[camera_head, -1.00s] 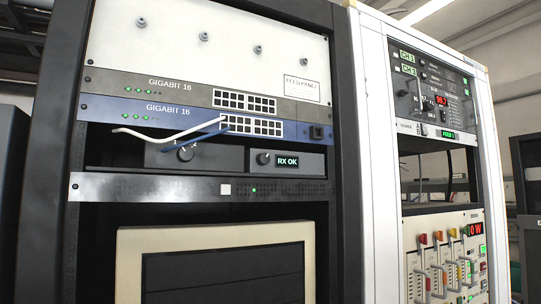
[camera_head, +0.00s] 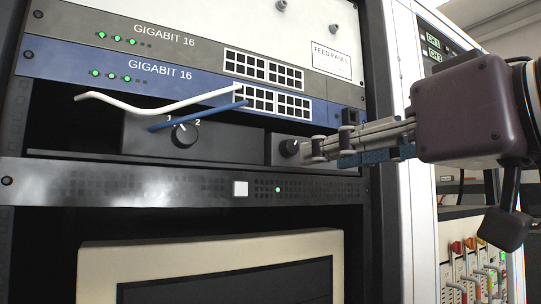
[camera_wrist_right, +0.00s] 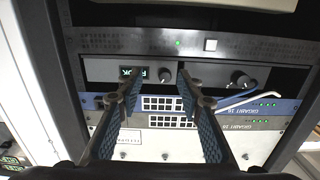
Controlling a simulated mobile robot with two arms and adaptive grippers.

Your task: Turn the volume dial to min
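A small black dial (camera_head: 289,147) with a white mark at its upper right sits on a dark grey rack unit; no volume label is readable. In the right wrist view, which is upside down, this dial (camera_wrist_right: 165,75) shows between the fingers, beside a lit display (camera_wrist_right: 131,72). A second dial (camera_head: 185,135), marked 1 and 2, sits on the neighbouring unit to the left. My right gripper (camera_head: 318,150) reaches in from the right, its fingertips just right of the first dial, covering the display. In the right wrist view its fingers (camera_wrist_right: 158,82) are spread and empty. My left gripper is out of view.
A white cable (camera_head: 160,107) and a blue cable (camera_head: 205,115) hang from the blue switch (camera_head: 190,85) across the space above the units. A black panel (camera_head: 130,185) with a white button lies below. A beige-framed monitor (camera_head: 215,248) stands underneath.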

